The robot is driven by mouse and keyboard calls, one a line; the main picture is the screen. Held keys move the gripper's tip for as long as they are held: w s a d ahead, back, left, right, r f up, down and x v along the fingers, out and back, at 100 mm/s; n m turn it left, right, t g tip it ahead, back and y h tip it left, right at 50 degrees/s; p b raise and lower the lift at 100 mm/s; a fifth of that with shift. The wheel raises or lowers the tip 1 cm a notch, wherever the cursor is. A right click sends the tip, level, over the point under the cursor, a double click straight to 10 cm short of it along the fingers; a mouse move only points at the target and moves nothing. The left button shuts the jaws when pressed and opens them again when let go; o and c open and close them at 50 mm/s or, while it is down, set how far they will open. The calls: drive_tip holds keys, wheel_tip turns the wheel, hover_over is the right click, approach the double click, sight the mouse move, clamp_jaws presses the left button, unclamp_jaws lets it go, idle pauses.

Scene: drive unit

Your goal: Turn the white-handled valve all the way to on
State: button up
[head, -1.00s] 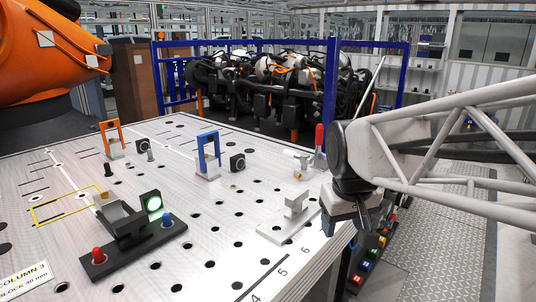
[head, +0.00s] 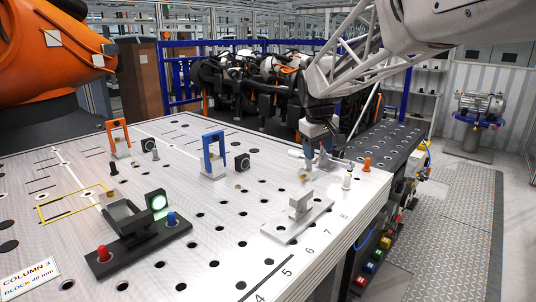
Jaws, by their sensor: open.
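The white-handled valve (head: 296,154) is on the far right part of the perforated table. The left end of its white handle shows just left of my gripper, lying roughly level. My gripper (head: 319,158) points down over the valve with its jaws open, its fingertips close to the handle. I cannot tell whether they touch it. The gripper hides much of the valve and the red-handled part that stood beside it.
A grey bracket block (head: 300,206) stands in front of the valve. A small white post (head: 347,178) and an orange knob (head: 367,164) are to its right. A blue frame (head: 213,152) and an orange frame (head: 119,138) stand left. A black fixture (head: 135,232) with a green light is front left.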

drive_tip(key=w+f+n, duration=0.2)
drive_tip(key=w, duration=1.2)
drive_tip(key=n, duration=0.2)
hover_over(298, 153)
drive_tip(key=a, duration=0.1)
drive_tip(key=s+a+x, duration=0.1)
drive_tip(key=x, duration=0.5)
drive_tip(key=shift+s+f+h, duration=0.1)
drive_tip(key=shift+s+h, duration=0.3)
drive_tip(key=shift+s, duration=0.15)
drive_tip(key=shift+d+f, duration=0.1)
drive_tip(key=shift+f, duration=0.05)
drive_tip(key=shift+x, duration=3.7)
drive_tip(key=shift+s, duration=0.1)
clamp_jaws()
